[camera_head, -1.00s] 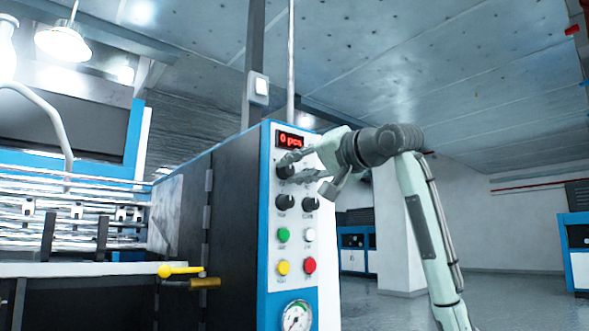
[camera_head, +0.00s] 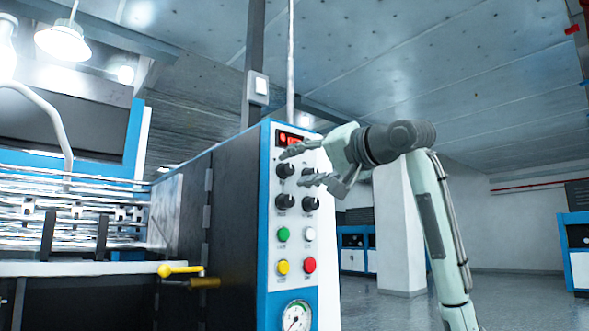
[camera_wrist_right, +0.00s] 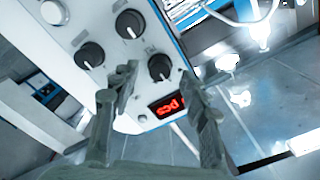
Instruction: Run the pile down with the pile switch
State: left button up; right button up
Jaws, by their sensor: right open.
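The control panel (camera_head: 296,225) of the machine carries two rows of black knobs under a red display (camera_head: 289,138). The upper left knob (camera_head: 285,171) stands between the spread fingertips of my right gripper (camera_head: 296,166), in front of the panel. In the right wrist view this knob (camera_wrist_right: 160,67) lies in the gap between the fingers (camera_wrist_right: 162,78), with no clear contact. The small labels are too blurred to read surely, so I cannot tell which knob is the pile switch. My left gripper is out of view.
Below the knobs are green (camera_head: 284,234), white (camera_head: 309,234), yellow (camera_head: 284,267) and red (camera_head: 309,265) buttons and a gauge (camera_head: 297,316). A yellow lever (camera_head: 181,270) sticks out at the left. Open floor (camera_head: 450,290) lies right of the panel.

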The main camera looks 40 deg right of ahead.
jog(key=s, duration=1)
jog(key=shift+d, duration=0.4)
